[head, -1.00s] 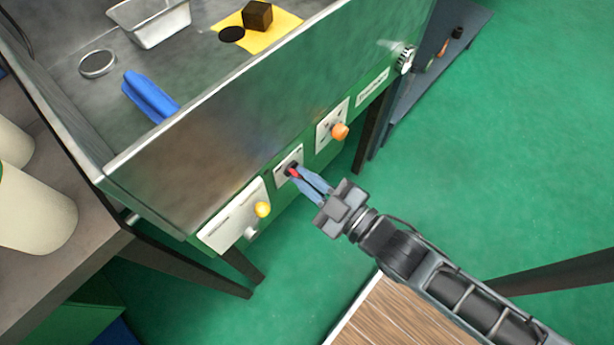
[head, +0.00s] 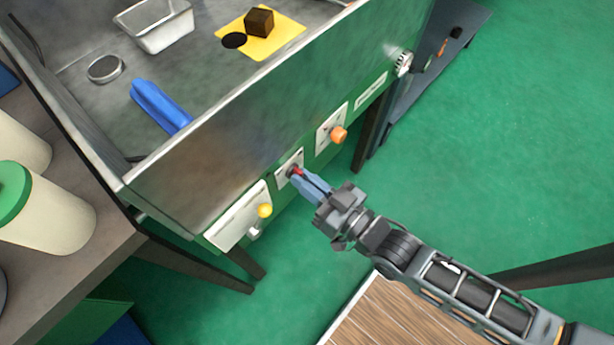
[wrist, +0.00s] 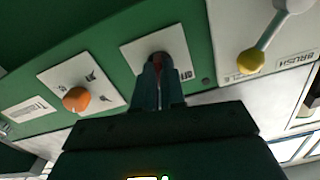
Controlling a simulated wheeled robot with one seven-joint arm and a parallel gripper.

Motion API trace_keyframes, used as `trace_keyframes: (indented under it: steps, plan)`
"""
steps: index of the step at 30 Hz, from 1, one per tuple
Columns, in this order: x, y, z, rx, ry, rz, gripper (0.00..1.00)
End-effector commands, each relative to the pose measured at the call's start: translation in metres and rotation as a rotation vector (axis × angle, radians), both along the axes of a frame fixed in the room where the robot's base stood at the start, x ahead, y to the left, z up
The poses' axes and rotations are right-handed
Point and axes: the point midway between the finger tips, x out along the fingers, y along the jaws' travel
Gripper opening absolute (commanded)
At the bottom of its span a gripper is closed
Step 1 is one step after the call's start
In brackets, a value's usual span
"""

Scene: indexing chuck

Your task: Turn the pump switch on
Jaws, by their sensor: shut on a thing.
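The pump switch (head: 296,172) is a small red-tipped lever on a white plate on the green front panel. It also shows in the wrist view (wrist: 158,60), mostly hidden between the fingers. My gripper (head: 304,180) is shut on the switch lever, its blue-grey fingers reaching to the plate from the lower right. In the wrist view the gripper (wrist: 159,75) points straight at the switch plate (wrist: 130,52). Lettering on the plate is partly covered and too small to read surely.
An orange knob (head: 339,134) sits on the plate to the right. A yellow-ended lever (head: 265,210) sits on the plate to the left.

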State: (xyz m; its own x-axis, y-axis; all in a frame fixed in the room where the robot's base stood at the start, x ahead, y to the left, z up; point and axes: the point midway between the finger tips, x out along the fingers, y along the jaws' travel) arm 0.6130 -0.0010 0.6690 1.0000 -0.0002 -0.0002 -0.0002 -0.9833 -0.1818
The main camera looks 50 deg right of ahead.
Motion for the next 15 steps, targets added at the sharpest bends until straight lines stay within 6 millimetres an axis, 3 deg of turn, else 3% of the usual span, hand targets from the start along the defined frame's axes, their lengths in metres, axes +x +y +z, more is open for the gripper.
trace_keyframes:
  steps: [15]
  plan:
    - [-0.0002,0.0001,-0.0001,0.31,0.001,0.0,0.0]
